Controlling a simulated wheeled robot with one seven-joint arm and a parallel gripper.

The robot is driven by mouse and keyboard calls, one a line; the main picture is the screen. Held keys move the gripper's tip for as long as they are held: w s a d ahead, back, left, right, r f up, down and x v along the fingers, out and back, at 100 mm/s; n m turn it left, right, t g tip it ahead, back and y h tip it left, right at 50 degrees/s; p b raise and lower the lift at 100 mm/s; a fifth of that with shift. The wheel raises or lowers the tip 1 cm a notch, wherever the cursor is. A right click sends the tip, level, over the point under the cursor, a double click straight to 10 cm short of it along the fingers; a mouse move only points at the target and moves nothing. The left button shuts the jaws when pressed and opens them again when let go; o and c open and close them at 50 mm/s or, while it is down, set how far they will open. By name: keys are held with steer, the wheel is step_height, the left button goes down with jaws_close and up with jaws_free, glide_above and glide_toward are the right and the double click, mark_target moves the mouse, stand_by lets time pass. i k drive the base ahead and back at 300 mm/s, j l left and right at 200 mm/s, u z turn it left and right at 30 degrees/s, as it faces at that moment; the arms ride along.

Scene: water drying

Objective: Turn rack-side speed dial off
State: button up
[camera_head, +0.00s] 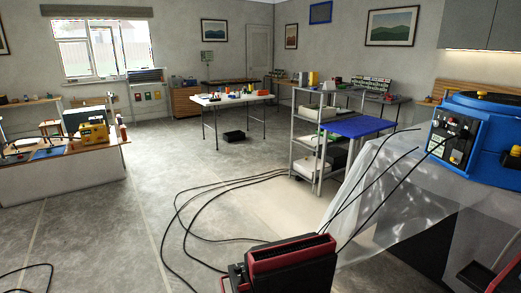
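A large blue machine (485,150) stands at the right edge, cut off by the frame. Its left face has a dark control panel (447,142) with small knobs or lights, among them a yellow-orange one (456,156). The knobs are too small to tell which is the speed dial or how it is set. My gripper cannot be made out in this view.
Clear plastic sheeting (385,185) hangs below the blue machine. A red and black device (290,255) stands at the bottom centre. Black cables (200,205) loop over the floor. A white table (232,98) is farther back. The left-middle floor is clear.

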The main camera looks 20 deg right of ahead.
mark_target(439, 123)
steer(key=i+j+z, duration=0.1)
steer(key=i+z, duration=0.35)
steer(key=i+j+z, duration=0.3)
steer(key=i+z, duration=0.2)
steer(key=z, duration=0.45)
